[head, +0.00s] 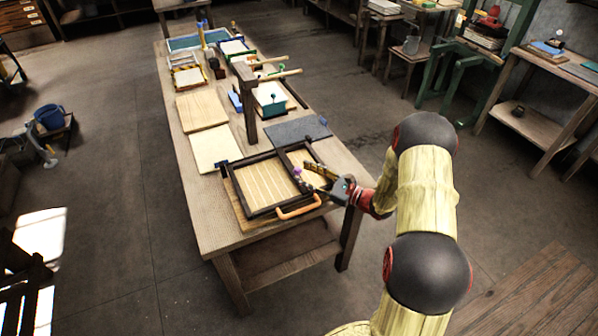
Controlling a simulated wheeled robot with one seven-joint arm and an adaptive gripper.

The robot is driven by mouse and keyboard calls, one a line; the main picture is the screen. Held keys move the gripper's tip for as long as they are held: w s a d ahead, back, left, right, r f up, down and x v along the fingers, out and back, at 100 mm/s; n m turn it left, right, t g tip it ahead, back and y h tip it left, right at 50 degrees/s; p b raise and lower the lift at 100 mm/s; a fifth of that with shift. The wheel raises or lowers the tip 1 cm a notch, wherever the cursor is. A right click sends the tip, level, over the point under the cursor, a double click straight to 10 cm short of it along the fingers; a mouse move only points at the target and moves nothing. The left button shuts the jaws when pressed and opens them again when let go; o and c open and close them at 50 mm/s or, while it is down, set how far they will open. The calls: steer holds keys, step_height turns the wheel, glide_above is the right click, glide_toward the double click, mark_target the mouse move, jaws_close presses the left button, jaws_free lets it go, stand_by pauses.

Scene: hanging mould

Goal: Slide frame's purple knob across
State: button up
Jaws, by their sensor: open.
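The frame (248,205) is a dark-edged wooden mould lying at the near end of the table, with a crossbar dividing it into two parts. The purple knob (297,171) is a small spot on the crossbar, near its middle. My gripper (308,177) is open at the right part of the frame, with its fingers pointing left toward the knob. The fingertips are close to the knob; I cannot tell whether they touch it. My arm comes in from the right and hides part of the frame's right side.
An orange handle (299,207) is at the frame's near edge. Behind the frame lie a dark grey slab (297,130) and pale boards (215,148). A wooden post (248,105) with pegs rises from the table (216,222).

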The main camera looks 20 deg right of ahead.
steer(key=v, duration=0.8)
steer(key=shift+s, duration=0.2)
